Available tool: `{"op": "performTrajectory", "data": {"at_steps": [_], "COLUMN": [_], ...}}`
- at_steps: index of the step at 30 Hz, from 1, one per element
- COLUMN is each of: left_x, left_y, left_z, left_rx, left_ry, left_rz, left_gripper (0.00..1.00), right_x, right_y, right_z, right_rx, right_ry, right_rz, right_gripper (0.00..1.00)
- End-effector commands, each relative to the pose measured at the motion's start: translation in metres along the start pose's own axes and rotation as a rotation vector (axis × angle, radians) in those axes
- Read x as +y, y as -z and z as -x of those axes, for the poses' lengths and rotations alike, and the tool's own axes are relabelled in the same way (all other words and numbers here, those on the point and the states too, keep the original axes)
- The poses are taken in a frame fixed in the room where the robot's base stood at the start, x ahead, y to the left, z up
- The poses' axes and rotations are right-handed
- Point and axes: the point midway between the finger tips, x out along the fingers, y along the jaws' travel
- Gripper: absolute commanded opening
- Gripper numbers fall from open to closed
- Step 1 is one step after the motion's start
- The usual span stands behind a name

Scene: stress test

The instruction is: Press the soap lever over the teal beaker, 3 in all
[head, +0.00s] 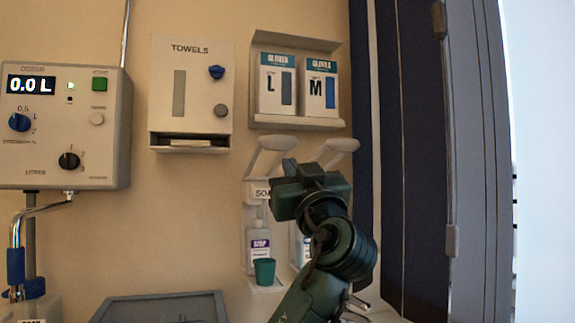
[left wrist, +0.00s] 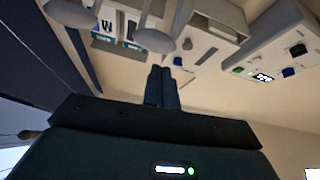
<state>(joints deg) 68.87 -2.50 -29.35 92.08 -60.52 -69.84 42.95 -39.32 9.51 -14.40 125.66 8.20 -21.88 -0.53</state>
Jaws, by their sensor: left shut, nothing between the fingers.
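The teal beaker (head: 264,272) stands upright under a soap bottle (head: 259,243) on the wall dispenser. The pale lever paddle (head: 268,157) on that side sticks out above them, over a partly hidden soap sign (head: 261,193). A second lever paddle (head: 341,146) is to its right, and its bottle is mostly hidden behind my arm. My left gripper (head: 290,168) is in front of the dispenser, just right of and below the first paddle in the picture. In the left wrist view its fingers (left wrist: 161,72) are together and empty, near a paddle (left wrist: 153,40); contact cannot be told. My right gripper is not in view.
A towel box (head: 192,95) and a glove rack (head: 296,80) hang above. A water dosing panel (head: 62,125) with a tap is at left, reading 0.0 L. A grey tray (head: 160,306) lies at lower left. A dark door panel (head: 425,160) stands at right.

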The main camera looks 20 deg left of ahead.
Motion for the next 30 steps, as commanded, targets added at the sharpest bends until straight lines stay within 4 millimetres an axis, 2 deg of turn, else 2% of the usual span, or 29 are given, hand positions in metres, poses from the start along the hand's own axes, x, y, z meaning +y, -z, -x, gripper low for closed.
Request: {"op": "performTrajectory", "data": {"at_steps": [1, 3, 9, 27, 30], "left_x": [0.000, 0.001, 0.000, 0.000, 0.000], "left_y": [-0.002, -0.002, -0.001, 0.000, 0.001], "left_z": [0.011, 0.019, 0.031, 0.031, 0.026], "left_rx": [0.000, 0.001, 0.002, 0.003, -0.006], "left_ry": [-0.002, -0.002, 0.000, 0.000, -0.004], "left_rz": [0.004, 0.003, 0.001, 0.002, -0.002], "left_gripper": [0.00, 0.00, 0.00, 0.00, 0.00], "right_x": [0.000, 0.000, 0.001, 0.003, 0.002], "right_y": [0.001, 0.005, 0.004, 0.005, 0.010], "right_z": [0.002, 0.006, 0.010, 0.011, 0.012], "right_rx": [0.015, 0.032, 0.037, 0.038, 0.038], "right_ry": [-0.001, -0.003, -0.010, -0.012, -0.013], "right_rz": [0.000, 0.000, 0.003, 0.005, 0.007], "right_gripper": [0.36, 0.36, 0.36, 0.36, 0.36]}}
